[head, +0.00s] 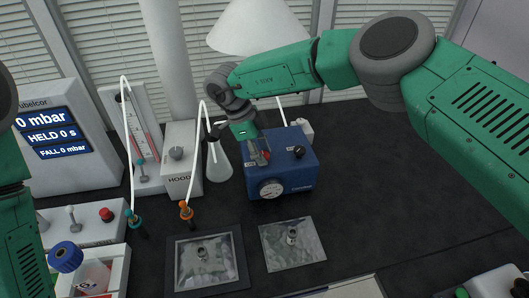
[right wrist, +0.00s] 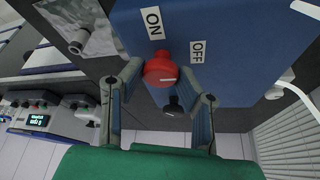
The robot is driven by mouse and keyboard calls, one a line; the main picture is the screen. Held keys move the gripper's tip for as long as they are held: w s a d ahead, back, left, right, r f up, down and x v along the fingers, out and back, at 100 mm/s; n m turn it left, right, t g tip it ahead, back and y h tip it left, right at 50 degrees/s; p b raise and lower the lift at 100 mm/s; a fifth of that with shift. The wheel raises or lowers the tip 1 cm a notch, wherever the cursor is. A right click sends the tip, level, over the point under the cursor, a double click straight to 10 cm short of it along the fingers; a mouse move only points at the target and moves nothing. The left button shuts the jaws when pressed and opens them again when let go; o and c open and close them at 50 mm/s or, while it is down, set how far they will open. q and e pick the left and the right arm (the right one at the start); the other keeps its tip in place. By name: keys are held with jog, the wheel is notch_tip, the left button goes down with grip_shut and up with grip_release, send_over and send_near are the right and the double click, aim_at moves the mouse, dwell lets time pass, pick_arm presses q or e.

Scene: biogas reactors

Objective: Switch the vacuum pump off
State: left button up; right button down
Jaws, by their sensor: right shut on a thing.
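The vacuum pump is a blue box (head: 297,177) on the dark bench in the head view, with a round gauge (head: 271,188) on its front. Its top carries a red knob (right wrist: 160,69) between an ON label (right wrist: 154,23) and an OFF label (right wrist: 197,51) in the right wrist view. A short white line marks the knob; which label it points at is unclear. My right gripper (head: 260,152) reaches down to the pump top and is shut on the red knob. Its fingers also show in the right wrist view (right wrist: 167,80). My left gripper is out of view.
A black knob (head: 299,152) sits on the pump's right side. A conical flask (head: 218,163) and a HOOD box (head: 182,160) stand left of the pump. The bench right of the pump is clear.

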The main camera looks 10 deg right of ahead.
jog(key=shift+w+a+r, duration=0.2)
jog(key=shift+r, duration=0.1)
jog(key=c, duration=1.3)
grip_release()
jog(key=shift+o, duration=0.6)
jog(key=shift+a, duration=0.1)
jog(key=shift+a+f, duration=0.15)
jog(key=v, duration=1.2)
jog(key=shift+w+a, duration=0.2)
jog(key=shift+a, duration=0.2)
